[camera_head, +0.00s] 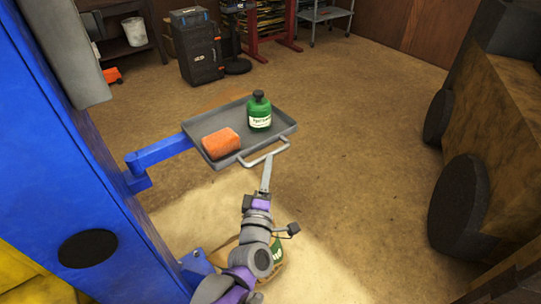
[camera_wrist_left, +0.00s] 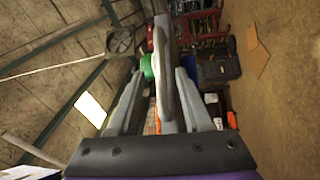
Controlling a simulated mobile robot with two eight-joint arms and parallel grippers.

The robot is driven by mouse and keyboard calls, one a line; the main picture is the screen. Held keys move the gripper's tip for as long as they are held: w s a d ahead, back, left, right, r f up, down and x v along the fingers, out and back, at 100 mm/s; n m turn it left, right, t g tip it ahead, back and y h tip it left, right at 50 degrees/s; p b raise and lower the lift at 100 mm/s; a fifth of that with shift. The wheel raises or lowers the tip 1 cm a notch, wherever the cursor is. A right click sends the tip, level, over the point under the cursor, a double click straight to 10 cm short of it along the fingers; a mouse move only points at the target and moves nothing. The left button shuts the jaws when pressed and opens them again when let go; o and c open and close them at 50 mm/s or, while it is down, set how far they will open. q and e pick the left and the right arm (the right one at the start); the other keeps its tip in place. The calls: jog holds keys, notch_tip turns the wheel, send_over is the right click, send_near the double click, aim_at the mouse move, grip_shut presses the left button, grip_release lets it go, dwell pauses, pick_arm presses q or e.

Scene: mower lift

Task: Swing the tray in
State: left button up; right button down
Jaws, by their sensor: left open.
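The grey tray (camera_head: 225,117) sits out from the blue post (camera_head: 75,170) on a blue swing arm (camera_head: 162,151). It carries a green bottle (camera_head: 260,113) standing upright and an orange block-like item (camera_head: 220,143). A light grey handle (camera_head: 265,154) is on its near side. My left gripper (camera_head: 267,162) is open at the handle. In the left wrist view, a grey bar, apparently the handle (camera_wrist_left: 164,75), lies between the two open fingers; contact cannot be told. The green bottle (camera_wrist_left: 147,67) shows behind it. My right gripper is not in view.
A large dusty machine with dark wheels (camera_head: 462,205) stands at the right. Black cases (camera_head: 197,50), a red rack (camera_head: 270,30) and a grey cart (camera_head: 325,12) are at the back. The brown floor between tray and machine is clear.

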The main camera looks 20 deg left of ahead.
aim_at(271, 152)
pick_arm(q)
jog(key=w, duration=0.5)
jog(key=shift+w+a+r, duration=0.2)
jog(key=shift+a+r, duration=0.1)
jog(key=shift+r, duration=0.05)
grip_shut()
dwell(1.1)
